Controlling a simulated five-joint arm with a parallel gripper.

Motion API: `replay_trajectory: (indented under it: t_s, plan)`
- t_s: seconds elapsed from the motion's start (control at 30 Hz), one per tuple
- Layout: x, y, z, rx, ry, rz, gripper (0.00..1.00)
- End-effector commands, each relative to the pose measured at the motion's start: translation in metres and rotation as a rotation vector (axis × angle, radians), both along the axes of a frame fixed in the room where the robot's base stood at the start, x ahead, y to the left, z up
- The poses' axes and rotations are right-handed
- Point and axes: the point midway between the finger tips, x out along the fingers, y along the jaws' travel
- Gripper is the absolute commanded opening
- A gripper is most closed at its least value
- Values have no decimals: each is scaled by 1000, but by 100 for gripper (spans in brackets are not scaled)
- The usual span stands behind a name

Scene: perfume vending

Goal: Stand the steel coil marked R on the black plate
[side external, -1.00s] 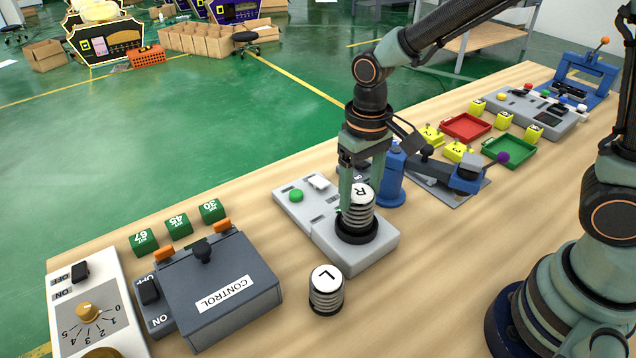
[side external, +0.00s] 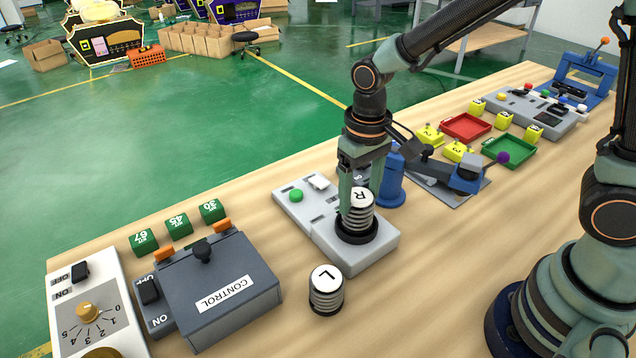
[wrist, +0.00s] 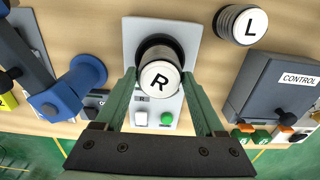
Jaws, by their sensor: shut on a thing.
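The steel coil marked R (side external: 359,212) is upright, with its white lettered top facing up. It is at the black plate (side external: 357,238) on the grey unit, and the plate's dark rim shows around its bottom. I cannot tell whether the coil's base touches the plate. My gripper (side external: 360,206) points down and is shut on this coil, with one finger at each side. In the wrist view, the R coil (wrist: 160,78) sits between the two green fingers and hides part of the black plate (wrist: 153,38).
The coil marked L (side external: 326,292) stands on the table in front of the grey unit (side external: 325,225). A control box (side external: 220,290) is to the left, with green number blocks behind it. A blue cylinder (side external: 391,180) stands close behind on the right.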

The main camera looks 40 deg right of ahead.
Motion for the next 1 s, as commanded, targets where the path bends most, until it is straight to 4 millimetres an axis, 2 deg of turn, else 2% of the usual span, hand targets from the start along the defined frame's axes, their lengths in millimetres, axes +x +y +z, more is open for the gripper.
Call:
replay_trajectory:
  t_s: [0.57, 0.6, 0.67, 1.0]
  plan:
    - [0, 0, -4, 0, 0, 0, 31]
    - [0, 0, -4, 0, 0, 0, 79]
    - [0, 0, -4, 0, 0, 0, 100]
    - [0, 0, -4, 0, 0, 0, 100]
